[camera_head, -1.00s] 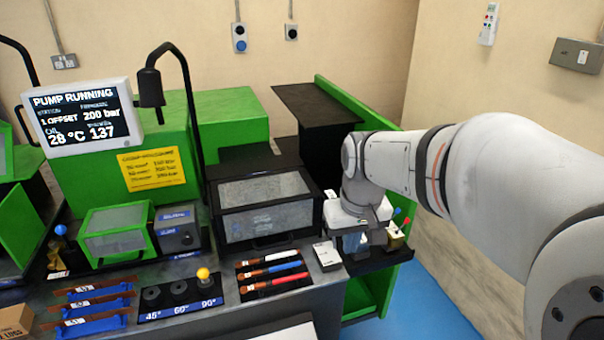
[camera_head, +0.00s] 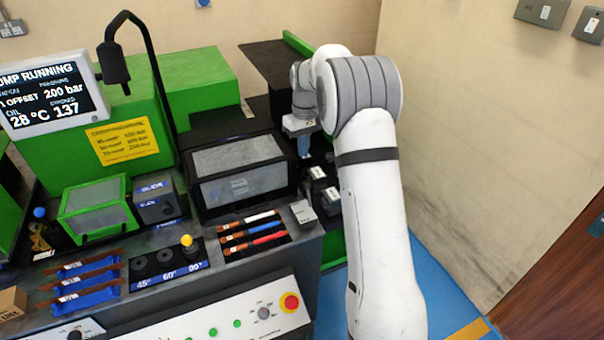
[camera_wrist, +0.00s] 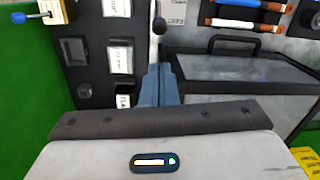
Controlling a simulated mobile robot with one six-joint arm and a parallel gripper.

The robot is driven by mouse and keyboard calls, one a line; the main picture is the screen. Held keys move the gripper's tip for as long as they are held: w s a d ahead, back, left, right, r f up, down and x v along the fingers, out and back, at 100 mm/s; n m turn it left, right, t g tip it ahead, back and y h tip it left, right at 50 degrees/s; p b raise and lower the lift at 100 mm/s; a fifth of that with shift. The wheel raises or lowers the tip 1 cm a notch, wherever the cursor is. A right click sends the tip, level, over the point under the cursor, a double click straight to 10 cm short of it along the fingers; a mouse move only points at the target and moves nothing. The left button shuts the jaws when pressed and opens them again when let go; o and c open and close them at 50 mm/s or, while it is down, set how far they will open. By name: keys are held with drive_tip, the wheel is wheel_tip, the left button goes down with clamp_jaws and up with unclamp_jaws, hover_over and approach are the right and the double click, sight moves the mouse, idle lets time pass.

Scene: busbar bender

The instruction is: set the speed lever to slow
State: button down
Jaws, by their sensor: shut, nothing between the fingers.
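A lever with a dark ball knob (camera_wrist: 158,26) and pale stem stands just beyond my fingers in the wrist view. I cannot read a speed label on it. My gripper (camera_wrist: 160,85) is shut and empty, its blue fingertips overlapping the lower stem in view; I cannot tell whether they touch. In the head view my gripper (camera_head: 304,147) points down just right of the dark windowed box, and the lever is not clear there. Dark square parts with white labels (camera_wrist: 120,57) lie left of the fingers in the wrist view; the small print is unreadable.
The dark windowed box (camera_head: 240,188), with a handle (camera_wrist: 222,40) in the wrist view, stands close beside my fingers. A blue-knobbed lever (camera_wrist: 20,16) is at the wrist view's upper left. Busbars (camera_head: 251,234) lie in front of the box. Blue floor (camera_head: 442,290) is free at right.

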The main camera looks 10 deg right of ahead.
wheel_tip(320, 180, down, 10)
drive_tip(key=p, duration=0.1)
drive_tip(key=shift+s+a+p, duration=0.25)
drive_tip(key=shift+p, duration=0.05)
idle(0.3)
drive_tip(key=shift+d, duration=0.1)
